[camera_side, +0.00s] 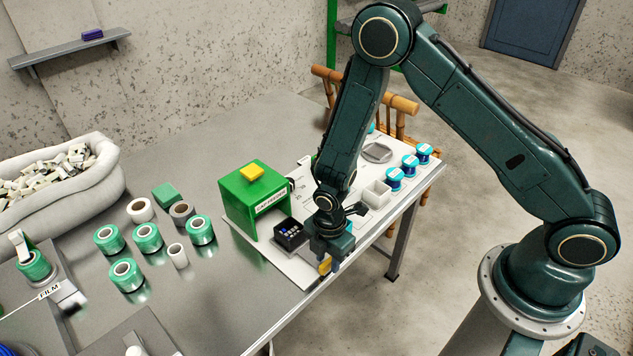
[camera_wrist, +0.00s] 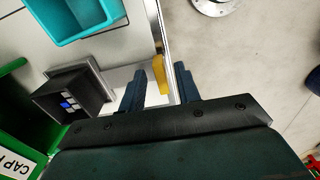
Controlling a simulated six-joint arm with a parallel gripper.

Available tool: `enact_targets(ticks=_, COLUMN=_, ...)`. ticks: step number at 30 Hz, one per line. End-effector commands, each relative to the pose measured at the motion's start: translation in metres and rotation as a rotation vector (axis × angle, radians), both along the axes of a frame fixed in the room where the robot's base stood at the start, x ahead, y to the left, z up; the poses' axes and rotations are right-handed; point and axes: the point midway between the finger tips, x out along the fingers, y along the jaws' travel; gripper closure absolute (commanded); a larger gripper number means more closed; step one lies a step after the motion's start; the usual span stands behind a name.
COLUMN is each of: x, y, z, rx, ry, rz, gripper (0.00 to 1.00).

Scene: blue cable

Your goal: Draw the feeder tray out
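The green feeder housing (camera_side: 255,202) has a lettered label on its front, and its edge shows in the wrist view (camera_wrist: 22,120). The dark feeder tray (camera_side: 289,234) stands out in front of it, holding small blue and pale pieces. The tray also shows in the wrist view (camera_wrist: 88,88). A yellow handle (camera_wrist: 159,74) lies at the table edge, with a pale strip between it and the tray. It shows partly in the side view (camera_side: 324,266). My gripper (camera_wrist: 160,82) is open, with one finger on either side of the handle and visible gaps; contact cannot be seen.
A teal container (camera_wrist: 85,18) stands near the tray in the wrist view. Several green spools (camera_side: 148,237) stand to the left, blue spools (camera_side: 409,165) to the right. Open floor lies beyond the table edge.

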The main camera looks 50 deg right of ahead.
Motion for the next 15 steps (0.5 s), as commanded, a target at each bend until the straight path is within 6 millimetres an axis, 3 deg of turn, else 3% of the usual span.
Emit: enact_targets(ticks=15, x=0.001, y=0.0, z=0.056, rx=0.001, ry=-0.004, rz=0.0, gripper=0.67)
